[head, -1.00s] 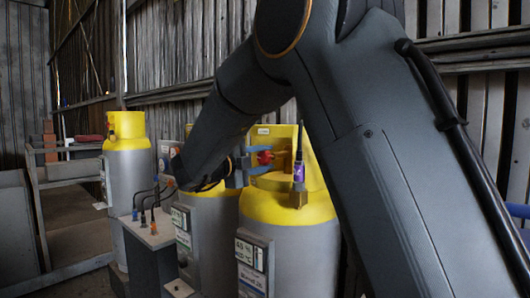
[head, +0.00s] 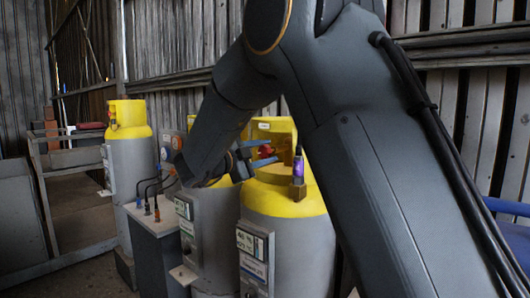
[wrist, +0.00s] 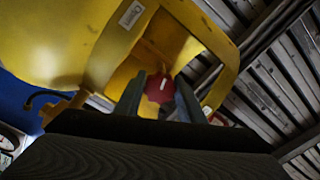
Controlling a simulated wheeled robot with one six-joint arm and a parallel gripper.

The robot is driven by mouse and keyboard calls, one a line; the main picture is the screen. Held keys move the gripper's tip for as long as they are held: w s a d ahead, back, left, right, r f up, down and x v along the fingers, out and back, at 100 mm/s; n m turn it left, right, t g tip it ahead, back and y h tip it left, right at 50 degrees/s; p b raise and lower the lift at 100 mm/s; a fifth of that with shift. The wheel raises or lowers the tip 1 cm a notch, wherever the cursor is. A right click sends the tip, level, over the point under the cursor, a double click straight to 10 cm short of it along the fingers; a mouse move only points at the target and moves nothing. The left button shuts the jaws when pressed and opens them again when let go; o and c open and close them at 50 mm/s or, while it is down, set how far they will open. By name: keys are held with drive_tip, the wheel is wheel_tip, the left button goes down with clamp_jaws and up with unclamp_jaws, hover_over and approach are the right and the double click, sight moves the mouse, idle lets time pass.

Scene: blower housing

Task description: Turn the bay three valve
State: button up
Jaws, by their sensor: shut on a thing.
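The red valve knob (head: 266,151) sits inside the yellow collar of the nearest grey cylinder (head: 285,245). My gripper (head: 262,155) reaches it from the left, its fingers at the knob. In the wrist view, the red knob (wrist: 158,88) lies between the two dark fingers of my gripper (wrist: 160,92), which is shut on it. A white mark shows on the knob's face. The yellow collar (wrist: 100,75) surrounds it, with its opening behind the fingers. I cannot read a bay number on the cylinder; my arm hides its right side.
A second cylinder (head: 210,240) stands just left, partly behind my arm, and another (head: 130,170) stands further left. A grey box with cables (head: 157,222) is between them. A plank wall is behind.

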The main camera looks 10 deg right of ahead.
drive_tip(key=o, duration=1)
drive_tip(key=shift+o, duration=0.2)
drive_tip(key=b+v, duration=0.2)
drive_tip(key=v, duration=0.6)
